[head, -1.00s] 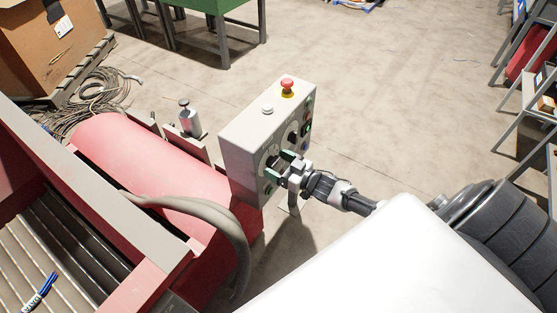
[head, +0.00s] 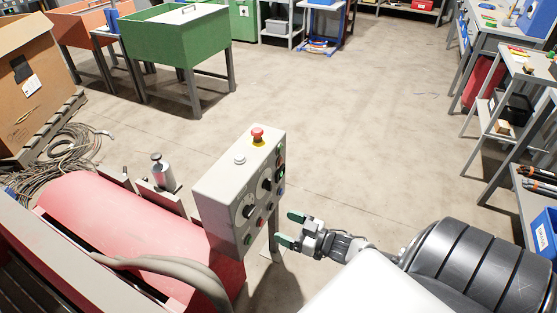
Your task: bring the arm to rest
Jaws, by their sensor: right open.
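My right gripper (head: 288,230) shows in the head view just right of the grey control box. It is open and empty, with its green-tipped fingers apart and pointing toward the box face. It appears clear of the knobs. The control box (head: 222,192) stands upright on a post and carries a red mushroom button (head: 257,135), a white button (head: 240,158), dark knobs and small coloured buttons. My left gripper is not in view.
A red machine (head: 110,230) with a grey hose (head: 165,268) lies left of the box. A cable heap (head: 62,160) and a cardboard box (head: 28,85) are further left. A green bin (head: 180,35) stands behind. Shelves (head: 500,105) line the right. The middle floor is open.

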